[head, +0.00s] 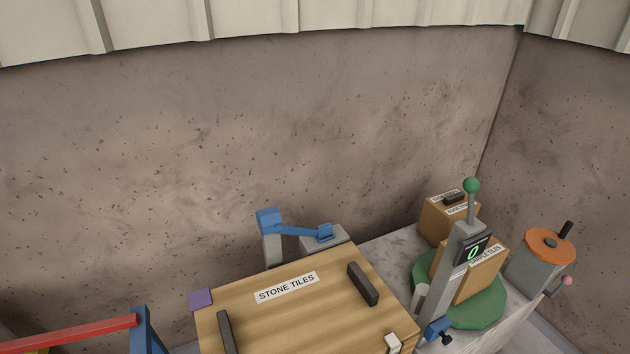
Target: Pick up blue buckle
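Two blue parts could be the blue buckle, and I cannot tell for sure which is meant. A small dark-blue piece (438,329) is at the lower right, by the foot of a grey upright post. Neither of my grippers is in view, so I see nothing holding either part.
A wooden box labelled STONE TILES (300,318) with dark handles fills the lower middle. A grey post (452,268) with a green knob, a green turntable (487,312) with cartons and an orange-topped device (548,246) stand right. A red bar (70,332) lies lower left.

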